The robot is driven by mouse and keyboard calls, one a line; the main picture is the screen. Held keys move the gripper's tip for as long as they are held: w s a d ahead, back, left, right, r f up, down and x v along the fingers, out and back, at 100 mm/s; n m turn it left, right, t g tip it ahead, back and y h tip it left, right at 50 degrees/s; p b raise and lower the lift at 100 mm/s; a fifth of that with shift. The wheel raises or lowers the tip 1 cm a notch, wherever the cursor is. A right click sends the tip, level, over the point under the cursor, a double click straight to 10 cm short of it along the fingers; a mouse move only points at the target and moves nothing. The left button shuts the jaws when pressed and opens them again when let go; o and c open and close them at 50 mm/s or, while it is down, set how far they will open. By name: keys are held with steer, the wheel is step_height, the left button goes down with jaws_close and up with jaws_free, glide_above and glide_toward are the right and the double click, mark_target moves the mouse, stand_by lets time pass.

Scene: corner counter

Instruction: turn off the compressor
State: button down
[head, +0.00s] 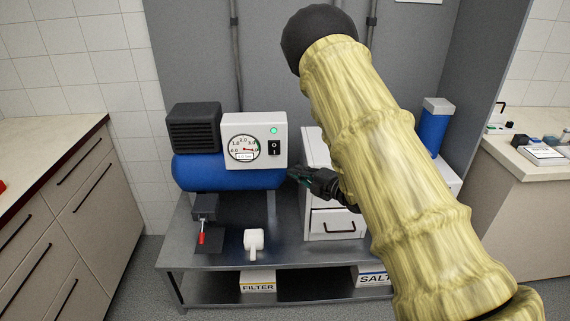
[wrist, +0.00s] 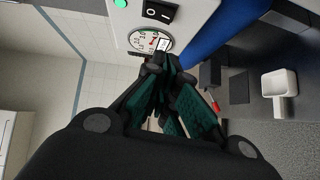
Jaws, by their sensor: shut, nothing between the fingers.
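The compressor (head: 200,172) has a blue tank and a black motor block and stands on a grey metal bench. Its white control box (head: 236,122) carries a round gauge (head: 243,150), a lit green lamp (head: 274,131) and a black rocker switch (head: 274,148) marked I and O. My gripper (head: 292,172) is shut and empty, just right of and below the box. In the wrist view the fingertips (wrist: 162,62) overlap the gauge's lower edge, with the switch (wrist: 158,12) and green lamp (wrist: 120,3) beyond them. I cannot tell whether the fingertips touch the box.
A red-handled valve (head: 202,234) and a white scoop-like piece (head: 253,242) are at the bench front. A white drawer cabinet (head: 333,222) stands close behind my gripper. FILTER (head: 258,283) and SALT (head: 372,277) boxes sit on the lower shelf. Counters flank the bench.

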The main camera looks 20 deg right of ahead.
mark_target(274, 148)
steer(key=shift+w+d+p+x, duration=0.2)
steer(key=shift+d+p+x, duration=0.3)
steer(key=shift+x, duration=1.6)
steer(key=shift+w+d+p+x, duration=0.3)
steer(key=shift+p+x, duration=0.35)
steer(key=shift+x, duration=1.4)
steer(key=shift+w+d+p+x, duration=0.15)
steer(key=shift+d+p+x, duration=0.35)
steer(key=shift+x, duration=1.6)
steer(key=shift+a+f, duration=0.1)
steer(key=shift+f, duration=0.1)
steer(key=shift+w+b, duration=0.3)
steer(key=shift+b, duration=0.6)
steer(key=shift+s, duration=0.1)
